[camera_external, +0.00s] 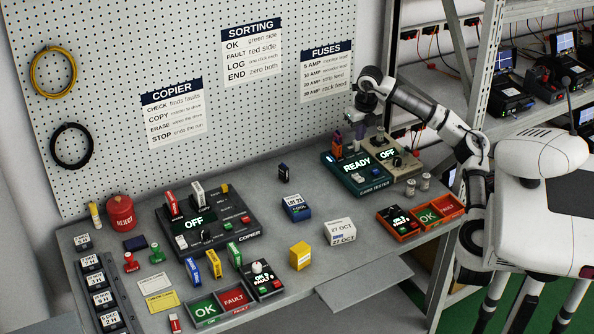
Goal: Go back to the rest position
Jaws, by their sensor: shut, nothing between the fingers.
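My gripper (357,124) is at the end of my white and dark arm, which reaches left from my body at the right side. It points down, over the back of the teal tester (357,178) whose screen reads READY. The gripper is shut and empty. Its fingertips are small in this view, and I cannot tell how high they are above the tester. A beige device (395,158) reading OFF stands just right of the tester, close under my forearm.
The copier (196,225) with upright cards stands left on the grey bench (330,265). Two small cylinders (411,187) and an orange OK tray (404,224) sit at the bench's right. A pegboard (240,105) rises behind. A shelf rack (484,70) stands right, near my arm.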

